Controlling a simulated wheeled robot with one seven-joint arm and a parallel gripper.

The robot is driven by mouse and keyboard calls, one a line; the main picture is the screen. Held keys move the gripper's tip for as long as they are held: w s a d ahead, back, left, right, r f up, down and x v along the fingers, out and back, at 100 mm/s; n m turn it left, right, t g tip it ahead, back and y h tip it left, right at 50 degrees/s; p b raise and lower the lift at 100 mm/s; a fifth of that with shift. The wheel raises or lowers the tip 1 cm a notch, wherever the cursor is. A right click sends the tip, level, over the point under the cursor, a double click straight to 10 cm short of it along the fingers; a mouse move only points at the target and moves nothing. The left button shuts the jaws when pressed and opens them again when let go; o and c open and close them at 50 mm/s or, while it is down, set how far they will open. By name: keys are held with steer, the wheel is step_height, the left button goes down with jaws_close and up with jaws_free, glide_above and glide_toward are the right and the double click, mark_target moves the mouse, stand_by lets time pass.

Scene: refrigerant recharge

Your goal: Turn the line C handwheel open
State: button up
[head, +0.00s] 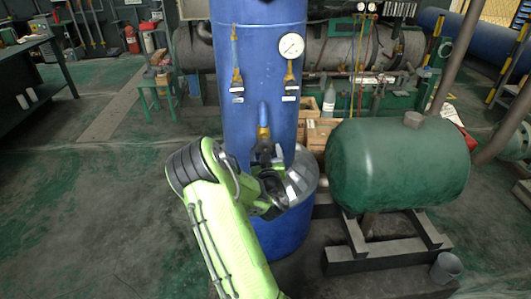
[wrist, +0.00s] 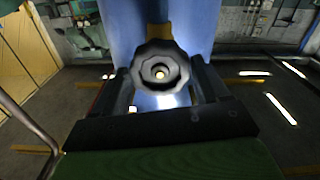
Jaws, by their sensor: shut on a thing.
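A dark scalloped handwheel (wrist: 160,52) with a bright centre faces the camera in the middle of the wrist view. My gripper (wrist: 160,88) is shut on it, one black finger on each side. In the head view my gripper (head: 266,160) is at the lower middle of the blue tank (head: 262,50), just below a valve with a blue and brass body (head: 263,122). The wheel itself is mostly hidden there by my gripper and wrist. I cannot read any line letter on it.
Two more valves with small white tags, a left one (head: 237,72) and a right one (head: 290,77), sit higher on the tank. A round gauge (head: 291,46) is above the right one. A green horizontal tank (head: 398,165) stands close on the right. Floor on the left is clear.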

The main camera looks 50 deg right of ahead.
steer(key=n, duration=0.8)
steer(key=shift+n, duration=0.3)
steer(key=n, duration=0.4)
steer(key=shift+r, duration=0.1)
steer(key=n, duration=0.4)
steer(key=shift+n, duration=0.4)
steer(key=o, duration=1)
steer(key=shift+o, duration=0.2)
